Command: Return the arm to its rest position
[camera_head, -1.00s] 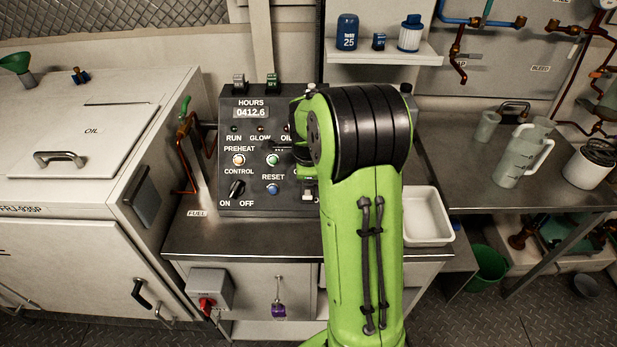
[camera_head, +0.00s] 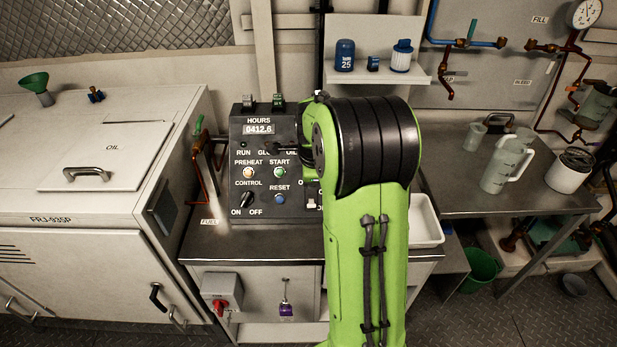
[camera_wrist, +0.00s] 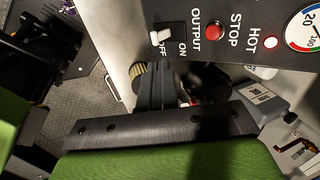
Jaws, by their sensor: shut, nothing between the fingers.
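My green arm (camera_head: 368,250) rises in front of the bench in the head view, with its black-banded joint before the control panel. My gripper (camera_wrist: 155,72) shows in the wrist view as dark fingers, shut and empty. It is near the panel's lower edge, below the OUTPUT switch (camera_wrist: 161,36); whether it touches anything is unclear. In the head view my arm hides most of the gripper. The grey control panel (camera_head: 240,215) reads HOURS 0412.6, and its right part is hidden by my arm. A red STOP button (camera_wrist: 214,31) and a HOT lamp (camera_wrist: 270,43) show in the wrist view.
A white generator cabinet (camera_head: 60,205) stands left. A white tray (camera_head: 424,222) sits right of my arm on the bench. A shelf (camera_head: 375,76) with blue containers is above. A side table (camera_head: 450,165) holds clear jugs (camera_head: 503,165). A red-knobbed switch box (camera_head: 222,290) hangs below the bench.

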